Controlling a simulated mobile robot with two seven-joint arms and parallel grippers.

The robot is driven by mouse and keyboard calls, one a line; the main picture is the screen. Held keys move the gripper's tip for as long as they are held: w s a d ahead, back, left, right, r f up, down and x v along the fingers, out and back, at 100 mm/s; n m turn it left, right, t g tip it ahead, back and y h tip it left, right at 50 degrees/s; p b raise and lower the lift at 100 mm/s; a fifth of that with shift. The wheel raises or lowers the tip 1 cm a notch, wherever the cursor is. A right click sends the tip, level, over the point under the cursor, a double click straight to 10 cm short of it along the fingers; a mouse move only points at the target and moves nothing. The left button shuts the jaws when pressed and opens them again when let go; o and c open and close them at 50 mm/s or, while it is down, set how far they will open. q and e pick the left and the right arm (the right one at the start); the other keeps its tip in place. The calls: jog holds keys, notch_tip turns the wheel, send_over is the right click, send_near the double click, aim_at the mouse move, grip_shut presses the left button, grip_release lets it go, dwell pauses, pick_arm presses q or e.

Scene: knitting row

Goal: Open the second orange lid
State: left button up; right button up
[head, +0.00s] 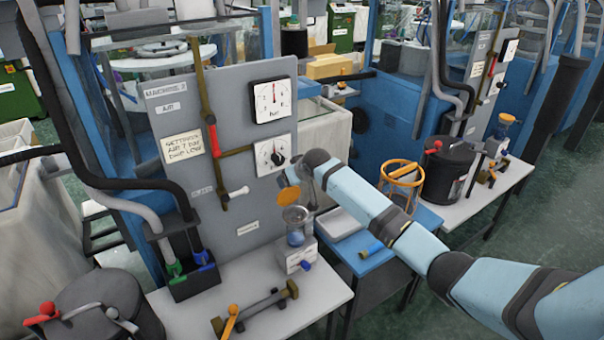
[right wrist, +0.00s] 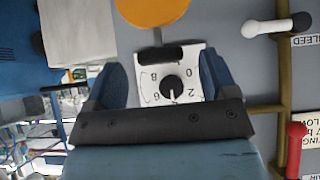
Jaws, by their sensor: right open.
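An orange disc-shaped lid (head: 290,196) shows in the head view, tilted above the clear cup (head: 296,216) of a small grey unit on the white table. In the right wrist view the orange lid (right wrist: 153,10) is at the top edge, partly cut off, with a thin stem and a black piece below it. My right gripper (head: 291,176) is just above the lid in the head view, in front of the panel's lower gauge (head: 271,155). Its fingers (right wrist: 160,65) are apart with nothing held between them; the gauge shows behind the gap. My left gripper is out of view.
The grey panel (head: 235,110) carries two gauges, a brass pipe with a red handle, and a white-handled lever (head: 238,192). A dumbbell-like tool (head: 262,308) lies on the white table.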

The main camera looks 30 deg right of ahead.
jog(key=v, duration=0.7)
jog(key=shift+s+r+b, duration=0.25)
jog(key=shift+b, duration=0.05)
jog(key=s+a+f+n+y+p, duration=0.1)
jog(key=s+a+f, duration=0.5)
jog(key=s+f, duration=0.3)
jog(key=s+a+f+n+y, duration=0.1)
jog(key=s+a+f, duration=0.5)
jog(key=s+f, duration=0.4)
jog(key=s+a+f+t, duration=0.1)
jog(key=s+a, duration=0.1)
jog(key=s, duration=0.9)
jog(key=s+a+f+t, duration=0.1)
jog(key=s+a+f, duration=0.1)
jog(key=s, duration=0.9)
jog(key=shift+a+f+y+p, duration=0.2)
jog(key=shift+a+y+p, duration=0.1)
jog(key=shift+a+p, duration=0.15)
jog(key=shift+c, duration=0.3)
